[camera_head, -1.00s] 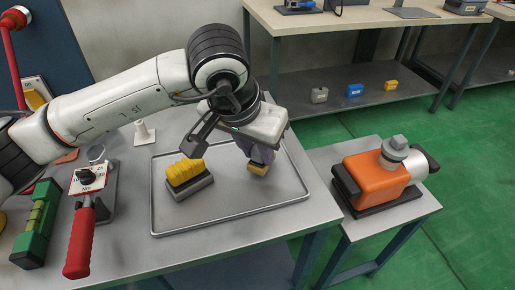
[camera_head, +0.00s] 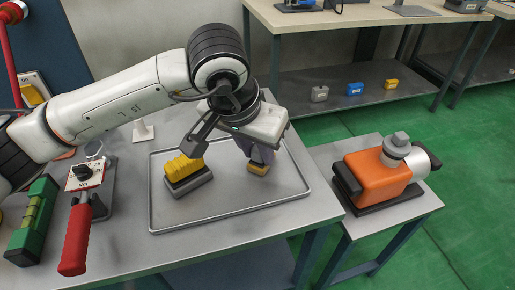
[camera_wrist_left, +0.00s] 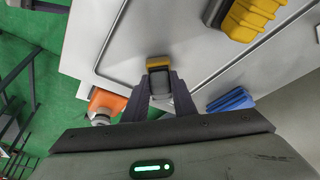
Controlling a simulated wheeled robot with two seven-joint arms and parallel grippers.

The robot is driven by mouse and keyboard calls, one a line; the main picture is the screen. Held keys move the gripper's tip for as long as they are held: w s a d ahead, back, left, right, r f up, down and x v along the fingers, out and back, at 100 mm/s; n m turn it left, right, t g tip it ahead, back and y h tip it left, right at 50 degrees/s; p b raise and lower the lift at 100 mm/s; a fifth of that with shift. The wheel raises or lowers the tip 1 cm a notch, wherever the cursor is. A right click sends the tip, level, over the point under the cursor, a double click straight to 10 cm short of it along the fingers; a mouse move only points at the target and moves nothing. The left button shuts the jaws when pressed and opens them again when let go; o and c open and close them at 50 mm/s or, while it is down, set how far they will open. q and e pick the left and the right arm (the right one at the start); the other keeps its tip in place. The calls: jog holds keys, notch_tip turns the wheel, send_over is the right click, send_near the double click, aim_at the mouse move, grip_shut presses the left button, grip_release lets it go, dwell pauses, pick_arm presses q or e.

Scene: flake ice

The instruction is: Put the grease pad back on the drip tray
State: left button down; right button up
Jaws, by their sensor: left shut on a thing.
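The grease pad, a small yellow block with a dark grey part (camera_head: 258,168), is between the fingers of my left gripper (camera_head: 258,156). It also shows at the fingertips in the left wrist view (camera_wrist_left: 158,63). My left gripper is shut on it and points down over the right part of the drip tray, a flat grey metal tray with a raised rim (camera_head: 226,223). The pad is low over the tray floor; I cannot tell whether it touches. The fingers hide part of it. My right gripper is not in view.
A ridged yellow block on a grey base (camera_head: 187,172) sits in the tray's left part. A red-handled tool (camera_head: 76,237) and a green block (camera_head: 32,222) lie left of the tray. An orange machine (camera_head: 378,178) stands on a side table. A blue object (camera_wrist_left: 230,100) shows in the wrist view.

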pick_arm(q)
jog(key=c, duration=1.4)
grip_release()
jog(key=p+v, duration=0.3)
jog(key=v, duration=0.5)
dwell(0.5)
dwell(0.3)
